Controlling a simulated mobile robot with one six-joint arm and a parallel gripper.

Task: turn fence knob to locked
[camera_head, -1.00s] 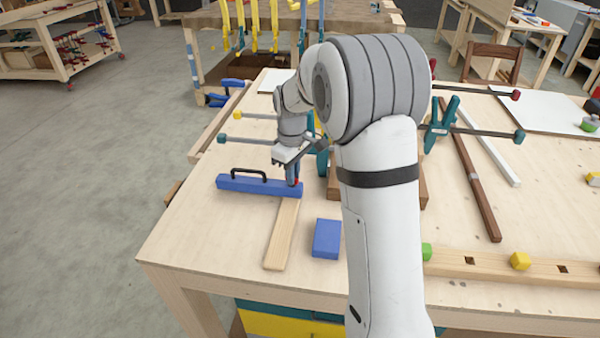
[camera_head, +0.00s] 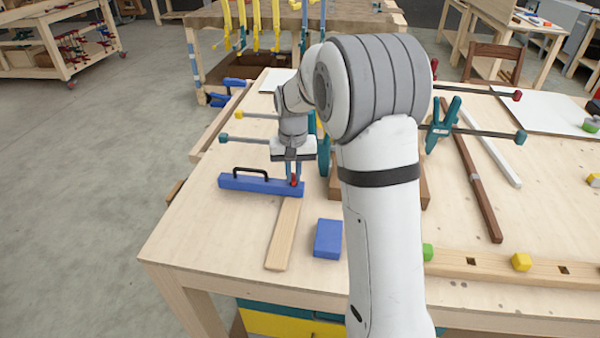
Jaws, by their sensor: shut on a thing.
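The blue fence (camera_head: 240,184) with a black handle lies across the far end of a light wood strip on the workbench. A small red knob (camera_head: 294,181) sits at the fence's right end. My gripper (camera_head: 294,180) points down over that end and is shut on the knob. The fingers partly cover the knob, so its exact angle and any lock mark cannot be made out.
The wood strip (camera_head: 284,233) runs toward the bench's front edge. A blue block (camera_head: 328,239) lies to its right. Teal clamps (camera_head: 441,125) and bars lie behind and right. Bare bench top (camera_head: 215,235) is clear at the front left.

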